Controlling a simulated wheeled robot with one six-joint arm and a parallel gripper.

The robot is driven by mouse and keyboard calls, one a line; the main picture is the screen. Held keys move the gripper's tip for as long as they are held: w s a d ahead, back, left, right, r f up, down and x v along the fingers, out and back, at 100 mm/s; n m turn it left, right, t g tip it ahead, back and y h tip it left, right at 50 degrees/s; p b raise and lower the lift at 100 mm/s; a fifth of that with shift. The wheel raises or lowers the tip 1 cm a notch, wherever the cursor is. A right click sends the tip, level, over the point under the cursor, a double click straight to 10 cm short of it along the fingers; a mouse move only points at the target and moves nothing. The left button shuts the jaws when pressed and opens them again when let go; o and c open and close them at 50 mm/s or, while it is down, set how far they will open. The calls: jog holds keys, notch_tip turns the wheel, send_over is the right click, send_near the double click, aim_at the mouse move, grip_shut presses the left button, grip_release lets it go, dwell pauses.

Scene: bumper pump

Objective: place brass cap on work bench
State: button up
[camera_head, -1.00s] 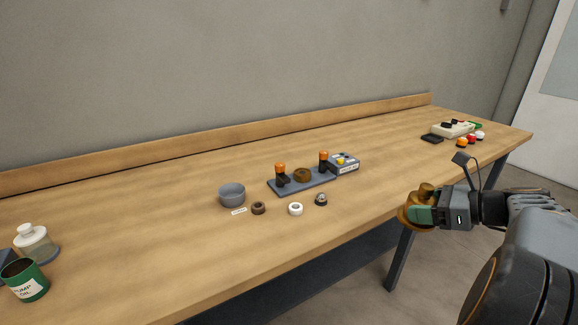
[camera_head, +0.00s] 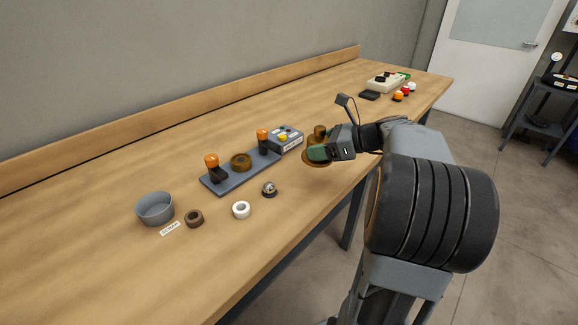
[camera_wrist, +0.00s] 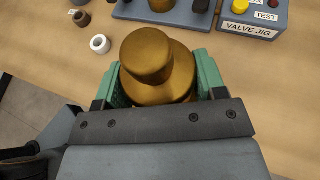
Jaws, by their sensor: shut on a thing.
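The brass cap (camera_wrist: 150,66) is a round, stepped, brown-gold piece with a narrower knob on a wider body. In the wrist view my gripper (camera_wrist: 160,80) is shut on it, with a green pad on each side. In the head view the gripper (camera_head: 318,152) holds the cap (camera_head: 320,132) over the front part of the work bench (camera_head: 95,270), right of the valve jig. A disc-like brass rim shows under the green fingers. I cannot tell how high the cap is above the wood.
The valve jig (camera_head: 222,180) has orange-topped clamps, a brass ring and a test box (camera_head: 287,140). In front lie a grey bowl (camera_head: 155,209), a brown ring (camera_head: 194,218), a white ring (camera_head: 241,210) and a small dark-based part (camera_head: 269,189). Bare wood lies behind the jig.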

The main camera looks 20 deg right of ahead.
jog(key=w+a+f, duration=0.1)
jog(key=w+f, duration=0.1)
jog(key=w+a+f+b, duration=0.1)
jog(key=w+f, duration=0.1)
jog(key=w+a+f, duration=0.1)
jog(key=w+f, duration=0.1)
jog(key=shift+w+a+f, duration=0.1)
jog(key=shift+a, duration=0.1)
jog(key=shift+w+a+f+b, duration=0.2)
jog(key=shift+f+b, duration=0.1)
jog(key=shift+f, duration=0.1)
jog(key=shift+w+f+b, duration=0.15)
jog(key=shift+f+b, duration=0.2)
jog(key=shift+f, duration=1.25)
jog(key=shift+f, duration=0.15)
jog(key=o, duration=1.1)
jog(key=shift+o, duration=0.2)
